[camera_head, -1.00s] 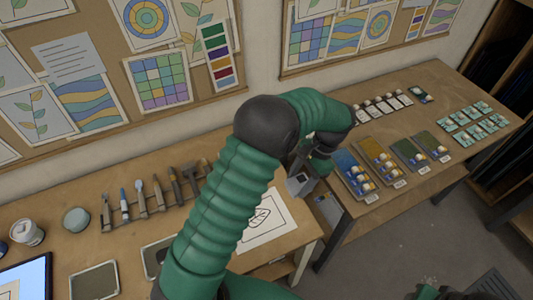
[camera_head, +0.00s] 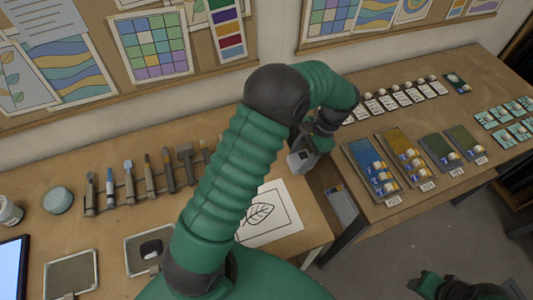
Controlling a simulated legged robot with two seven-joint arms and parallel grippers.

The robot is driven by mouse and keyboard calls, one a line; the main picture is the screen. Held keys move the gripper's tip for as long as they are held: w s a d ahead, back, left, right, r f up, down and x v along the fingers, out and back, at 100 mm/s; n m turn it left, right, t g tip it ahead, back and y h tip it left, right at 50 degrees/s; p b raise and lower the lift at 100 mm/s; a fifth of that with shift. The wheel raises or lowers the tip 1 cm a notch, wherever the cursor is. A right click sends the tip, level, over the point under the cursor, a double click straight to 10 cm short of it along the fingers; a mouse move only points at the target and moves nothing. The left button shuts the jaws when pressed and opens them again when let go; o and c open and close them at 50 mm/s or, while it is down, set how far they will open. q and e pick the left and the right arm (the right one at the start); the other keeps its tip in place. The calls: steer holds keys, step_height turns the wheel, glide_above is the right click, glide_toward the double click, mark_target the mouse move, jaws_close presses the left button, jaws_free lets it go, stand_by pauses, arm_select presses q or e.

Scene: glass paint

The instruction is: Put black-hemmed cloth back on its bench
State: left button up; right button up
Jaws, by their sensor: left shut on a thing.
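My left arm crosses the middle of the head view, and its gripper (camera_head: 307,153) is over the gap between the two benches. No black-hemmed cloth can be told for certain.
A leaf drawing (camera_head: 272,225) lies near the left bench's right end. Several brushes and tools (camera_head: 150,180) stand behind. The right bench (camera_head: 420,125) bears colour panels (camera_head: 370,170), small bottles and sample cards. A grey panel (camera_head: 342,207) sits low in the gap between benches.

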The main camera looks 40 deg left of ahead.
arm_select(q)
steer(key=s+a, duration=0.1)
steer(key=a, duration=0.2)
steer(key=a+p, duration=0.1)
steer(key=a, duration=0.2)
steer(key=s+a, duration=0.1)
steer(key=a, duration=0.2)
steer(key=shift+s+a+f+p, duration=0.3)
steer(key=shift+a, duration=0.1)
steer(key=shift+s+a, duration=0.15)
steer(key=shift+a, duration=0.15)
steer(key=shift+s+a+p, duration=0.2)
steer(key=shift+a+p, duration=0.1)
steer(key=shift+a, duration=0.35)
steer(key=f, duration=0.3)
steer(key=shift+w+d+f, duration=0.1)
steer(key=shift+d+f, duration=0.05)
steer(key=shift+d, duration=0.05)
steer(key=shift+w+f, duration=0.1)
steer(key=shift+f, duration=0.2)
steer(key=shift+a, duration=0.2)
steer(key=o, duration=1.1)
steer(key=shift+c, duration=0.2)
steer(key=shift+o, duration=0.8)
steer(key=shift+d, duration=0.1)
